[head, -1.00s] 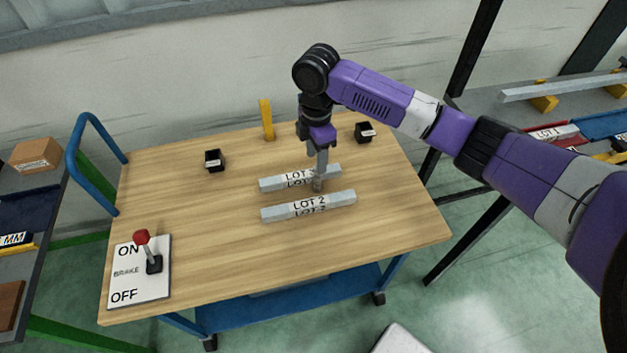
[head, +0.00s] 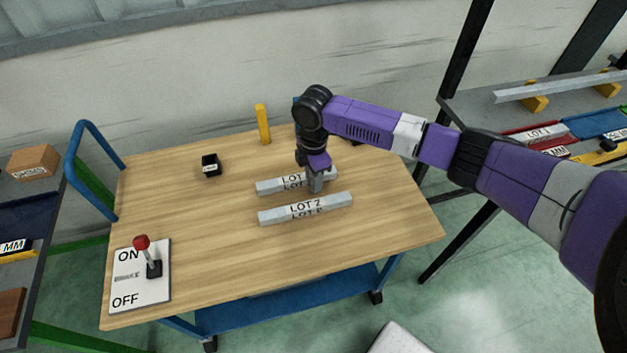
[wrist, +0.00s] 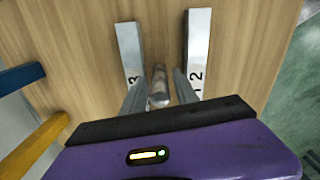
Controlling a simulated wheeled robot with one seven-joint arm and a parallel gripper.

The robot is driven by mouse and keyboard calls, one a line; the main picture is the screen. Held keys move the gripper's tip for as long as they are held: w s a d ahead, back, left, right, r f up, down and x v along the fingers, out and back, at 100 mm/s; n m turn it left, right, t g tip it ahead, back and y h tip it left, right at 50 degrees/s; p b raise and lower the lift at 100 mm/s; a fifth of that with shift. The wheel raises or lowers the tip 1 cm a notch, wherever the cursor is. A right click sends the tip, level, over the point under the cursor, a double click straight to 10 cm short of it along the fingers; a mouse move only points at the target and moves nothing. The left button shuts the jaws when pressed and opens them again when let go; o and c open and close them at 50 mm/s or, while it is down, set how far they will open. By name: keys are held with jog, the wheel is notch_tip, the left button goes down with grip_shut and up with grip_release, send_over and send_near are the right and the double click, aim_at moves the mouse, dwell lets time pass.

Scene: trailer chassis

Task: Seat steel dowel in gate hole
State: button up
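A short grey steel dowel (wrist: 159,86) shows in the wrist view, between my two fingers. It looks upright, in the gap between two light grey bars, the LOT 3 bar (wrist: 129,45) and the LOT 2 bar (wrist: 198,45). My gripper (wrist: 160,92) is low over the table with a finger on each side of the dowel. The fingers look spread, with a slim gap on the right. In the head view my gripper (head: 316,186) hides the dowel and part of the LOT 3 bar (head: 270,186). The LOT 2 bar (head: 275,216) lies in front. I cannot make out the gate hole.
A yellow post (head: 263,124) and a small black box (head: 211,164) stand behind the bars. A brake lever with a red knob (head: 142,242) is at front left. Side shelves flank the cart.

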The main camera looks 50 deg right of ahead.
grip_shut()
jog(key=shift+r, duration=0.2)
notch_tip(320, 180, up, 20)
jog(key=b, duration=0.2)
jog(key=shift+f+b, duration=0.15)
jog(key=shift+b, duration=0.15)
